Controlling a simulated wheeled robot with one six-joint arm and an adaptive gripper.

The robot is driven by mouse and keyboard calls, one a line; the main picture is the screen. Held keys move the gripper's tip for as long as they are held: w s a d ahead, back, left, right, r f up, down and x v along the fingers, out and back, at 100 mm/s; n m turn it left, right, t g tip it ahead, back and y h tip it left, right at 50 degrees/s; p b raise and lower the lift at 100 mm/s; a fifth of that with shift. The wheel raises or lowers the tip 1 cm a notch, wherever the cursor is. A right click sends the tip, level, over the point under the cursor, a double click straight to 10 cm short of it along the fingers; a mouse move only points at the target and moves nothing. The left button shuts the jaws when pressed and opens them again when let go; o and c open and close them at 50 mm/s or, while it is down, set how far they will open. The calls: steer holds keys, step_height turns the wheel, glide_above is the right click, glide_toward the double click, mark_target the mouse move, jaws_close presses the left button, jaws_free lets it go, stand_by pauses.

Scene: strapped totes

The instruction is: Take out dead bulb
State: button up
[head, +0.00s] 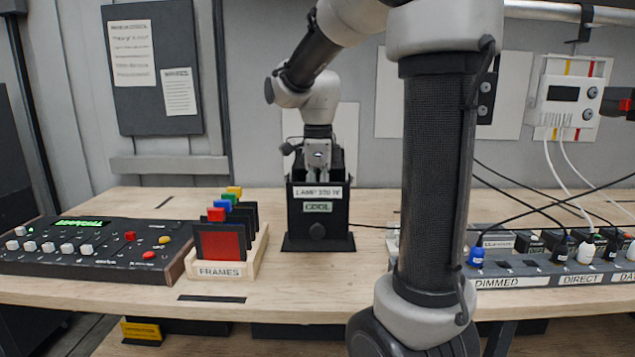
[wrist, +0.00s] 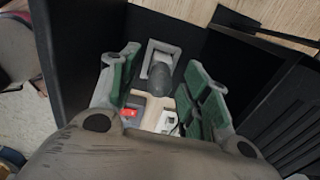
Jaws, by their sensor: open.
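The black lamp housing (head: 318,234) stands on the bench, with labels reading "LAMP 230 W", or close to it, and "COOL". In the wrist view its dark wall (wrist: 62,70) surrounds the inside. A dark grey rounded bulb (wrist: 160,74) sits inside, in front of a pale bracket. My gripper (wrist: 158,88) is open, its green-padded fingers on either side of the bulb, with gaps visible to both. In the head view my gripper (head: 319,165) points down into the housing's open top, its fingertips hidden by the front wall.
A wooden rack (head: 225,270) marked "FRAMES" holds coloured frames left of the housing. A control desk (head: 80,250) lies at far left. A strip of sockets (head: 530,265) with plugs and cables lies at right. A cable runs from the housing to the right. The bench front is mostly clear.

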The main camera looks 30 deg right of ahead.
steer(key=shift+f, duration=0.35)
jaws_close()
steer(key=c, duration=0.9)
jaws_free()
jaws_close()
steer(key=shift+r, duration=2.5)
